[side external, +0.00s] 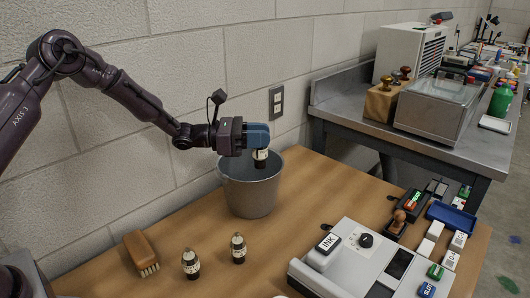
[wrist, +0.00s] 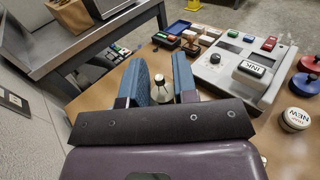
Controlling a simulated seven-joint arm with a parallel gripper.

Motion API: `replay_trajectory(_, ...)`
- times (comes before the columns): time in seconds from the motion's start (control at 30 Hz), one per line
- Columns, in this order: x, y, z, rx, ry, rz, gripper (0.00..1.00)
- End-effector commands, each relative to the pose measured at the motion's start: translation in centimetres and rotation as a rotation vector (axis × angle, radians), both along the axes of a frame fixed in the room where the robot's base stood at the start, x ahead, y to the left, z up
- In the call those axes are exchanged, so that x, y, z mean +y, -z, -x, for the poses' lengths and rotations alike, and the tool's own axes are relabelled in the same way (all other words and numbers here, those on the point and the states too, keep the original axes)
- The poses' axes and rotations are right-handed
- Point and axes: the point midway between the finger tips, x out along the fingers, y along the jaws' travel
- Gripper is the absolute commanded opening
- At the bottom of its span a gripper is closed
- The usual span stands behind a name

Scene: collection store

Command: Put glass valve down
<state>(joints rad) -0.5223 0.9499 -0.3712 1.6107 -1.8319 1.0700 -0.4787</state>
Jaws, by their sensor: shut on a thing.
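The glass valve (side external: 260,158) is a small dark piece with a pale band. It hangs from my gripper (side external: 258,147), which is shut on it. Its upper part is hidden by the blue fingers. In the side view it appears over the mouth of a grey bucket (side external: 250,194), near the rim; its exact height above or inside it is hard to tell. In the wrist view the valve (wrist: 182,70) shows between the two blue fingers. Two similar valves, one (side external: 191,264) and another (side external: 238,249), stand upright on the wooden table (side external: 305,200).
A wooden brush (side external: 141,253) lies at the table's left. A grey machine (side external: 350,270) with an INK stamp (side external: 329,243) stands at the front right, with several stamps and a blue tray (side external: 451,219) beyond. A metal bench (side external: 345,95) stands behind. Bare table lies right of the bucket.

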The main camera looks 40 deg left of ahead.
Motion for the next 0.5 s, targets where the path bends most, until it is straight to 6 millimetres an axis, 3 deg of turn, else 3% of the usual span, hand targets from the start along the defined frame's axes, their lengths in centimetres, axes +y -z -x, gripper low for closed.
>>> replay_trajectory(0.27,0.0,2.4,-1.9,0.001,0.0,-0.001,0.04)
replay_trajectory(0.5,-0.1,5.2,-1.8,0.0,0.001,0.0,0.04)
